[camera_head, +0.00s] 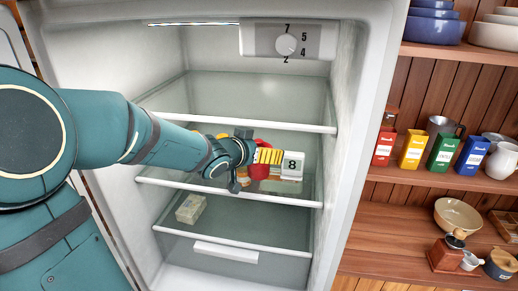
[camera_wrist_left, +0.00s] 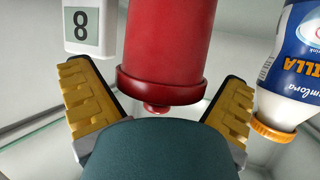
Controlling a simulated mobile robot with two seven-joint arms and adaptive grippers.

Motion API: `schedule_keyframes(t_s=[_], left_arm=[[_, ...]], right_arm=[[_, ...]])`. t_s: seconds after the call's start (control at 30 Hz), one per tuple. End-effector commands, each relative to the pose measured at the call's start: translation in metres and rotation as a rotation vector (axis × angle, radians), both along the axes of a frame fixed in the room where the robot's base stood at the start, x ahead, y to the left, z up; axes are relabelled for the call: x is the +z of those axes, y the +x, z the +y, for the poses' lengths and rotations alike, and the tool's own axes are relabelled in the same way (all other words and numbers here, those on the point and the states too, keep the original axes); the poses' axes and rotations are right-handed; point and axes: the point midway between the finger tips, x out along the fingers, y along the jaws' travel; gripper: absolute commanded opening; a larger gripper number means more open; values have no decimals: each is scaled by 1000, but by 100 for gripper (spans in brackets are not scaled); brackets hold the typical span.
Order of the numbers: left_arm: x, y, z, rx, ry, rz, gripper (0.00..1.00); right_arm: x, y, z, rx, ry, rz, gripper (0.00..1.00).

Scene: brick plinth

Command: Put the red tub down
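The red tub (camera_wrist_left: 165,50) shows upside down in the left wrist view, with its lid rim and small knob at the lower end. In the head view the tub (camera_head: 259,171) is on the fridge's middle shelf, partly hidden by my gripper. My left gripper (camera_head: 256,160) reaches into the fridge. Its yellow-padded fingers in the left wrist view (camera_wrist_left: 160,86) are spread on either side of the tub, with visible gaps. My right gripper is not in view.
A white item marked 8 (camera_head: 292,166) stands right of the tub on the middle shelf (camera_head: 170,183). A blue-labelled bottle with an orange cap (camera_wrist_left: 273,131) is near the other finger. A pale box (camera_head: 190,209) lies on the lower shelf. The upper shelf (camera_head: 250,122) is empty.

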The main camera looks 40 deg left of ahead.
Motion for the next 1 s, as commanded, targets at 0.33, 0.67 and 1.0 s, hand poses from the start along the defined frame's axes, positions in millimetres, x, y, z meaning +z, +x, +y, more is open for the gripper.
schedule_keyframes(t_s=[0.33,0.67,1.0], left_arm=[[14,-22,-2,1,2,0,100],[29,-64,-7,0,1,0,100],[29,-69,-8,0,-1,0,100]], right_arm=[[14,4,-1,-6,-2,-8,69],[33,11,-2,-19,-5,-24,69],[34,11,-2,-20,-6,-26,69]])
